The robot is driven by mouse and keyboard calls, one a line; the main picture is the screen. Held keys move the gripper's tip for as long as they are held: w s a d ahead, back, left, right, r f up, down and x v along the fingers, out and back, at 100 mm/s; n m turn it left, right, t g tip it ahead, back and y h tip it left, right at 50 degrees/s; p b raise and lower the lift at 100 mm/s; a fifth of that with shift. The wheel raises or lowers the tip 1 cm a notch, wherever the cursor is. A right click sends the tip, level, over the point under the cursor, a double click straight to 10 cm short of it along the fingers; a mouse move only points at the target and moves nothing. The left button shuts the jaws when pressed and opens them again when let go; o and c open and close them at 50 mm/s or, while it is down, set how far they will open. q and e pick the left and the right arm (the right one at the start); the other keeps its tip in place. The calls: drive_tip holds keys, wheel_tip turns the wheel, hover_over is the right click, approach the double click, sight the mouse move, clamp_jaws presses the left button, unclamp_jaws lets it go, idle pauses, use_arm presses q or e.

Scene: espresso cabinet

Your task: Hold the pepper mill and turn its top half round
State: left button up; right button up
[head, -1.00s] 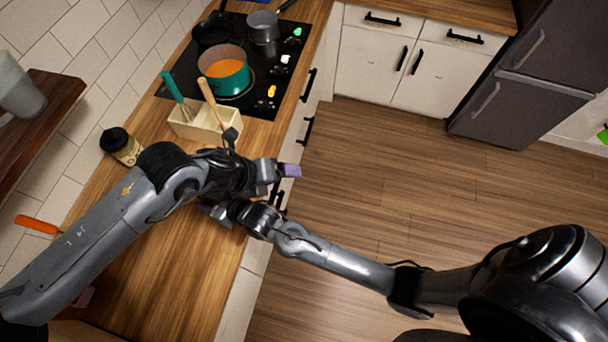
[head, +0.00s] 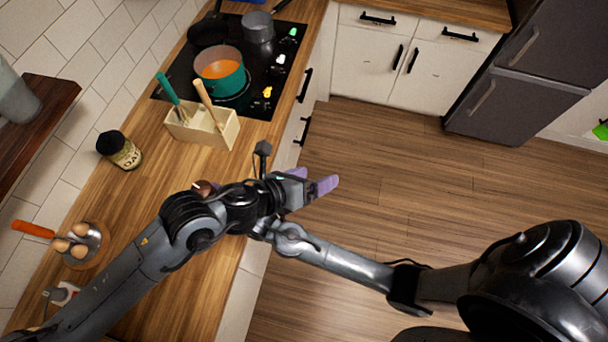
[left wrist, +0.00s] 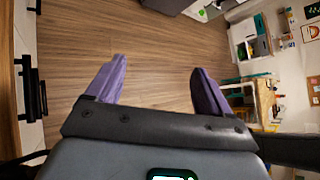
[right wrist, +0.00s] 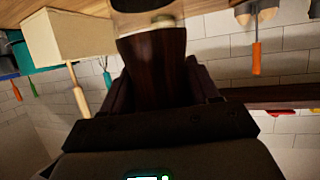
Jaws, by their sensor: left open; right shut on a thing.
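The pepper mill shows in the right wrist view as a dark brown wooden body (right wrist: 155,60) with a clear, glassy section at the upper edge. My right gripper (right wrist: 160,85) is shut on the wooden part. In the head view a small reddish-brown end (head: 203,187), likely the mill, shows behind my left arm; the rest and my right fingers are hidden there. My left gripper (head: 313,180) is open and empty, its purple fingers pointing right, past the counter's edge. In the left wrist view the open fingers (left wrist: 160,75) have only floor between them.
A cream utensil box (head: 215,130) and a dark-lidded jar (head: 120,150) stand on the counter. A teal pot (head: 222,78) is on the stove. A round holder with eggs (head: 78,245) is at the left. The floor right of the counter is clear.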

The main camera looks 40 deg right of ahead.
use_arm(q)
drive_tip(key=n+y, duration=1.2)
approach(200, 188)
drive_tip(key=shift+n, duration=0.3)
wheel_tip(200, 188, down, 11)
drive_tip(key=shift+s+a+r, duration=0.15)
drive_tip(key=c, duration=1)
drive_tip(key=shift+m, duration=1.6)
drive_tip(key=shift+c, duration=0.2)
